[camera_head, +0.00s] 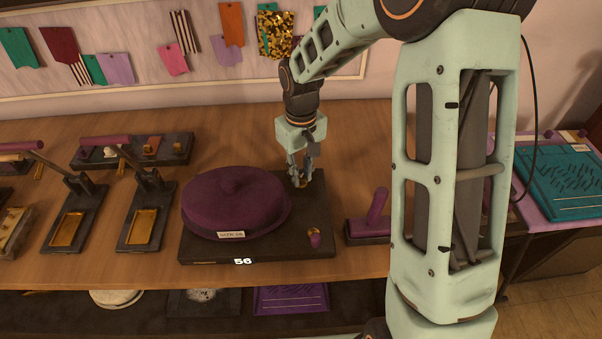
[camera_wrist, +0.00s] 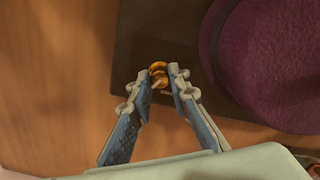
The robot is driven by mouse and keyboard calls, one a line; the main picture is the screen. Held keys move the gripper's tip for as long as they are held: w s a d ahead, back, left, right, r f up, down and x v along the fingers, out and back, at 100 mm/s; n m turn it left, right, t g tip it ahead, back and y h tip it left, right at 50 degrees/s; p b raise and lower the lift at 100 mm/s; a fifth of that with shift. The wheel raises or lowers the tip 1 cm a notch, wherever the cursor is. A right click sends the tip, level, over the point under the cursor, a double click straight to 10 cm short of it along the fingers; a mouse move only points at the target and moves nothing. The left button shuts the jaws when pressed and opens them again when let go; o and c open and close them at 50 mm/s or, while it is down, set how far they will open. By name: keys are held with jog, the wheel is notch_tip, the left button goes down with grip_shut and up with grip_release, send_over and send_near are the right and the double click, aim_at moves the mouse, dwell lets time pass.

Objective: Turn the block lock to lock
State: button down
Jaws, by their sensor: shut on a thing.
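The block lock appears as a small gold piece (camera_wrist: 158,67) at the edge of a dark base (camera_wrist: 140,38). In the head view the gold piece (camera_head: 301,184) is at the back right of the base (camera_head: 272,247), mostly hidden by the fingers. My gripper (camera_head: 299,177) points down from above. In the wrist view my gripper (camera_wrist: 160,80) has its fingertips on either side of the gold piece, shut on it. A purple felt hat (camera_head: 236,203) sits on the base to the left of my gripper. The lock's exact angle cannot be told.
A purple-handled tool (camera_head: 370,220) lies to the right. Lever presses (camera_head: 146,226) stand at left. Bare wooden table (camera_head: 225,125) lies behind the base.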

aim_at(301, 177)
jog(key=c, duration=1.8)
grip_release()
notch_tip(301, 177, up, 12)
jog(key=shift+r, duration=0.1)
